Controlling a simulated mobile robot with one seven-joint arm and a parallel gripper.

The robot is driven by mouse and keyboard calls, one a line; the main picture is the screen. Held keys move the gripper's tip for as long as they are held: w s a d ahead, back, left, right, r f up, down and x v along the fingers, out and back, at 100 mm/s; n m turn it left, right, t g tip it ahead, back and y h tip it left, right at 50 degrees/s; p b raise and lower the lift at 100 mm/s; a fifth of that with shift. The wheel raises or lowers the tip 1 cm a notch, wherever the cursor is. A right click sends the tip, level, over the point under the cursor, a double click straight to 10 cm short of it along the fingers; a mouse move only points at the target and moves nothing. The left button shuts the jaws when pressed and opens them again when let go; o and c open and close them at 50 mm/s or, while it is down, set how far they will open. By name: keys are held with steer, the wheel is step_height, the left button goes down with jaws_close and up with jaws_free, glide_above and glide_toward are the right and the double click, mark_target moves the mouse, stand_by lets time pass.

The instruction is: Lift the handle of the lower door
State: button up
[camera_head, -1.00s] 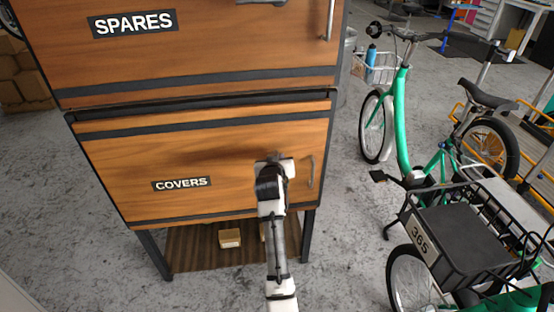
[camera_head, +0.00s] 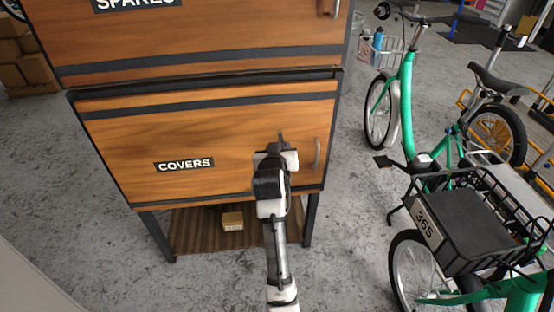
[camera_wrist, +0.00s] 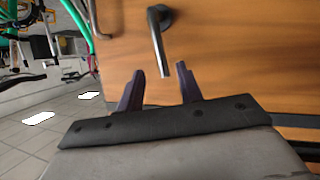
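The lower wooden door (camera_head: 120,135) bears a COVERS label and is shut. In the wrist view, a dark metal lever handle (camera_wrist: 158,42) with a round mount stands out on the wood. My gripper (camera_wrist: 160,70) is open, and the lever's free end appears between the two dark fingertips. I see no contact, and the depth gap is hard to judge. In the head view, my gripper (camera_head: 281,140) is in front of the right part of the door and hides the lever. A curved grey pull (camera_head: 317,155) sits to its right, near the door edge.
The upper door (camera_head: 200,45) with the SPARES label is above. A low shelf (camera_head: 190,235) with a small cardboard box (camera_head: 232,220) is underneath. Green cargo bikes (camera_head: 405,100) stand at right, one carrying a black crate (camera_head: 455,225). Grey floor separates them from the cabinet.

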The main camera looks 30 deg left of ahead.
steer(key=v, duration=0.6)
steer(key=shift+b, duration=0.4)
